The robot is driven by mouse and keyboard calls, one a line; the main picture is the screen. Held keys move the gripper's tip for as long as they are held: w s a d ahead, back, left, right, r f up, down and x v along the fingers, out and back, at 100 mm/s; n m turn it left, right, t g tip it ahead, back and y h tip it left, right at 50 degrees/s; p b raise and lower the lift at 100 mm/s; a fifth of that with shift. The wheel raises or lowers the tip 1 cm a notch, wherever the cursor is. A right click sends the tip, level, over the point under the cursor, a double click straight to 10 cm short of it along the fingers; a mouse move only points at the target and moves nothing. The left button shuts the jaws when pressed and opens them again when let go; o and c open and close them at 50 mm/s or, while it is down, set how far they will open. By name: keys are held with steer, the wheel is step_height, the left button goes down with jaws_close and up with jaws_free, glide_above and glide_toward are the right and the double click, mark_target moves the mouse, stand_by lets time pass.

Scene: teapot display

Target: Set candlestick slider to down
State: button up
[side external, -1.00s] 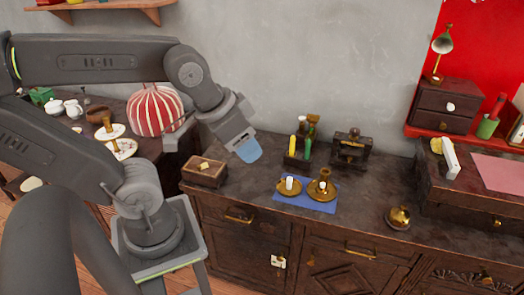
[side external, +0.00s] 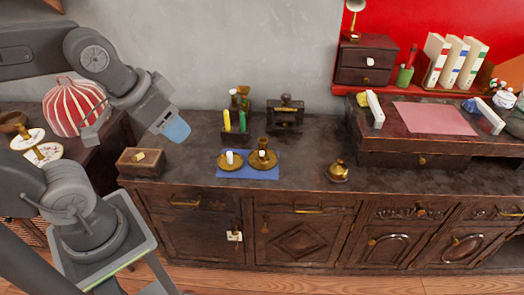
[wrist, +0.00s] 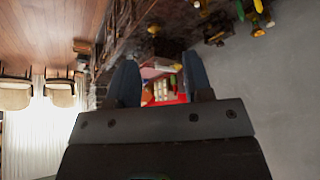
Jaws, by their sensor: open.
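Two brass candlesticks stand on a blue mat (side external: 243,175) on the dark sideboard in the side view. The left candlestick (side external: 230,166) is a low dish with a short white candle. The right candlestick (side external: 263,163) has a taller brass stem on its dish, with a white part at its middle. I cannot make out a slider's exact setting at this size. My gripper (side external: 175,128) hangs above the counter, left of and apart from both candlesticks. In the wrist view my gripper (wrist: 161,80) has its two dark fingers spread, with nothing between them.
A wooden box (side external: 142,162) sits below my gripper. Behind the mat are a yellow candle (side external: 227,120), a green candle (side external: 242,121) and a dark metal device (side external: 286,115). A brass bell (side external: 338,171) stands to the right. The counter between mat and bell is clear.

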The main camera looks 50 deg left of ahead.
steer(key=shift+c, duration=0.2)
stand_by(0.3)
steer(key=shift+c, duration=0.6)
steer(key=w, duration=0.2)
steer(key=w+a+r+n+g, duration=0.1)
steer(key=w, duration=0.2)
steer(key=w+n, duration=0.1)
steer(key=w, duration=0.2)
steer(key=shift+a+r, duration=0.25)
steer(key=shift+a, duration=0.05)
steer(key=c, duration=0.6)
steer(key=w, duration=0.3)
steer(key=w+a+f+n+g, duration=0.1)
steer(key=w, duration=0.2)
steer(key=w+a+f+n, duration=0.1)
steer(key=w, duration=0.2)
steer(key=shift+a+g, duration=0.25)
steer(key=shift+g, duration=0.15)
jaws_close()
steer(key=n+g, duration=0.3)
steer(key=n, duration=0.2)
glide_above(262, 151)
step_height(262, 151, down, 17)
step_height(262, 151, down, 14)
steer(key=shift+r, duration=0.25)
